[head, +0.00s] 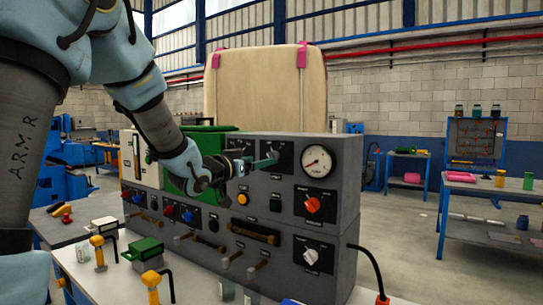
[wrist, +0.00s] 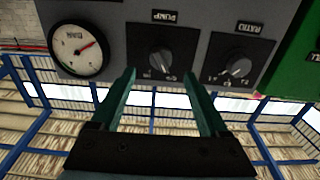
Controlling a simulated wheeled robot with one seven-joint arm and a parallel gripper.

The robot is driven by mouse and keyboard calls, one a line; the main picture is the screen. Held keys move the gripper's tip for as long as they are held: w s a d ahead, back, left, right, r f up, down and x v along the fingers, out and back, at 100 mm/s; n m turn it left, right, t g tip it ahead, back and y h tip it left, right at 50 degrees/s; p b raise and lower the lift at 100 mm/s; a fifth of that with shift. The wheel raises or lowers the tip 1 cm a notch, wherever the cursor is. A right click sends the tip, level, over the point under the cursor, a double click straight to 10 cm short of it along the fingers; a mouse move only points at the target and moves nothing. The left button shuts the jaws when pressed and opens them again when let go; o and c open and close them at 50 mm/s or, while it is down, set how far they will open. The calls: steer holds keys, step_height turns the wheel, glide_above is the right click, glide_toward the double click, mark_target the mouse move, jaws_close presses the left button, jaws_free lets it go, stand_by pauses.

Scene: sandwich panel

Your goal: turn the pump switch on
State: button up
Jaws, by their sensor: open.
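The pump switch (wrist: 161,61) is a dark rotary knob on a black plate labelled PUMP, seen upside down in the wrist view. Its pointer stands tilted toward the small marks at the plate's edge; I cannot read them surely. My gripper (wrist: 162,80) has two green fingers, spread apart, with nothing between them. The fingertips lie on either side of the knob in the picture, just short of it or level with it; I cannot tell whether they touch. In the head view my gripper (head: 271,160) is at the upper panel and partly hides the switch.
The ratio knob (wrist: 238,67) is close beside the pump switch. Brown handles (head: 253,233) stick out lower on the panel. Small tools stand on the bench in front.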

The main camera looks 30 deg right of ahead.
steer(key=p+x, duration=0.2)
steer(key=x, duration=0.4)
steer(key=shift+w+d, duration=0.2)
steer(key=shift+d, duration=0.05)
jaws_close()
stand_by(0.4)
